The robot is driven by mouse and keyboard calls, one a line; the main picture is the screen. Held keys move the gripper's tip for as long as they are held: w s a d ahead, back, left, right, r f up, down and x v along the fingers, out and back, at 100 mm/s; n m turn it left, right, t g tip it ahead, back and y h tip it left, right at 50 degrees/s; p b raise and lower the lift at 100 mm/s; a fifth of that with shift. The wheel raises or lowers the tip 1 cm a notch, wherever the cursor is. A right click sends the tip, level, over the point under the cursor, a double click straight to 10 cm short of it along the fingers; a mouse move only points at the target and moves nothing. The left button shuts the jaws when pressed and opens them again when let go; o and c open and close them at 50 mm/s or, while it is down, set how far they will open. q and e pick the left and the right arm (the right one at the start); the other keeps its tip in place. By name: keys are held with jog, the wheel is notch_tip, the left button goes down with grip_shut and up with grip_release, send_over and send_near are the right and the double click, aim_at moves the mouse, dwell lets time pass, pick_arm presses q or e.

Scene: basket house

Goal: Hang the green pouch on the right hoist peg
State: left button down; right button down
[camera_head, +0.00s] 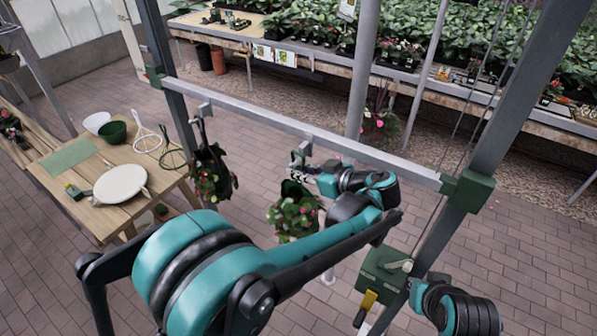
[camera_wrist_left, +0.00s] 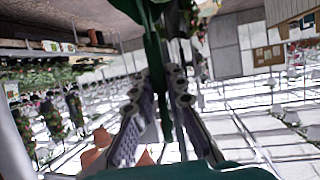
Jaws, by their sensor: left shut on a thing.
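The green pouch (camera_head: 290,188), with leafy plants and pink flowers, hangs below my left gripper (camera_head: 305,175). The gripper is shut on its dark green strap, which also runs between the fingers in the left wrist view (camera_wrist_left: 160,75). The right hoist peg (camera_head: 304,147) sticks out from the grey hoist bar (camera_head: 370,158), just above the gripper fingers. I cannot tell whether the strap touches the peg. The left hoist peg (camera_head: 205,108) carries another dark pouch with flowers (camera_head: 212,172). My right arm shows at lower right; its gripper cannot be made out.
A wooden table (camera_head: 90,217) at left holds a round white board (camera_head: 120,184), bowls and wire stands. A green winch box (camera_head: 384,270) with a yellow handle sits on the right post. Plant benches line the back. The brick floor under the bar is mostly clear.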

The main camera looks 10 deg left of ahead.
dwell(0.4)
pick_arm(q)
jog(key=shift+f+b, duration=0.6)
jog(key=shift+f, duration=0.05)
jog(key=c, duration=1.5)
grip_release()
jog(key=shift+o, duration=0.2)
